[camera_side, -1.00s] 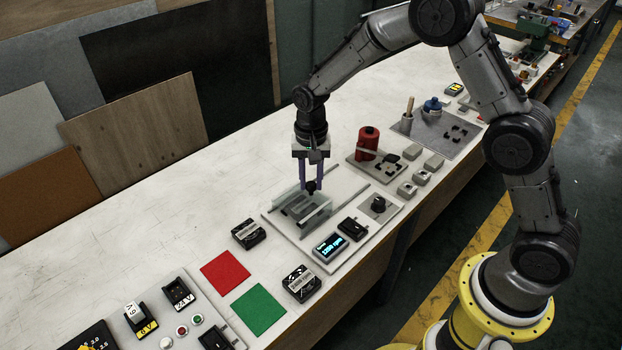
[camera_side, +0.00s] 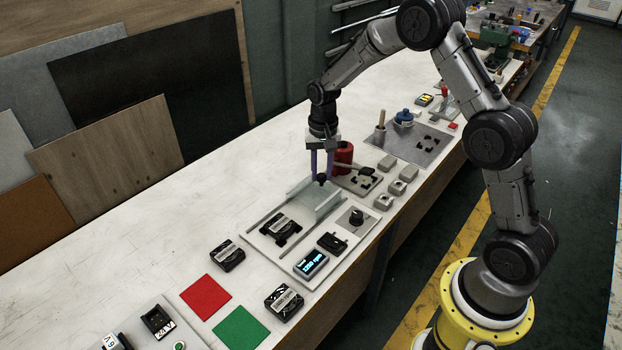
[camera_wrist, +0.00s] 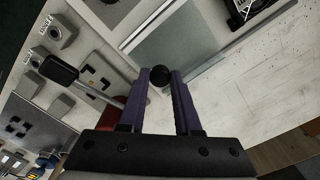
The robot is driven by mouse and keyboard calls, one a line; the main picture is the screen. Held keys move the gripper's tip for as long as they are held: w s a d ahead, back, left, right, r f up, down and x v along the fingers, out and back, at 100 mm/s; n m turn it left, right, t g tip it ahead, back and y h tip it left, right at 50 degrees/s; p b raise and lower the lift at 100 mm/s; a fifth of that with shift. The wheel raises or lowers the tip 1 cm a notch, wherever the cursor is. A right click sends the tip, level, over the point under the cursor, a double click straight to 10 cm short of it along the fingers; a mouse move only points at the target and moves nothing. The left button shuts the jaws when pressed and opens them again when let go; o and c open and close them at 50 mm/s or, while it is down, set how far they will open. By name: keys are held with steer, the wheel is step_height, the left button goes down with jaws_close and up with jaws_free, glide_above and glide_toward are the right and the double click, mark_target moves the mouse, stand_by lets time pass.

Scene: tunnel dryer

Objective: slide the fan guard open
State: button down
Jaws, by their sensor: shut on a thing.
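The fan guard (camera_side: 313,197) is a grey, see-through-looking plate with raised side edges on two rails of a pale panel. It sits at the far end of the rails, near the red cylinder. The black fan (camera_side: 281,229) lies uncovered in front of it. My gripper (camera_side: 322,176) points down and is shut on the guard's black round knob (camera_side: 322,180). In the wrist view, the purple fingers of my gripper (camera_wrist: 161,76) have the knob (camera_wrist: 159,75) between them. The guard (camera_wrist: 178,45) and part of the fan (camera_wrist: 247,10) show beyond.
The panel also carries a lit speed display (camera_side: 310,264), a black switch (camera_side: 332,243) and a dial (camera_side: 356,217). A red cylinder (camera_side: 343,153) stands close behind my gripper. Several small grey blocks (camera_side: 397,187) lie to the right.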

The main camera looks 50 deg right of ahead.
steer(key=shift+d+r, duration=0.1)
steer(key=shift+d, duration=0.25)
steer(key=c, duration=0.9)
jaws_free()
steer(key=o, duration=0.3)
steer(key=shift+a, duration=0.1)
step_height(320, 180, up, 14)
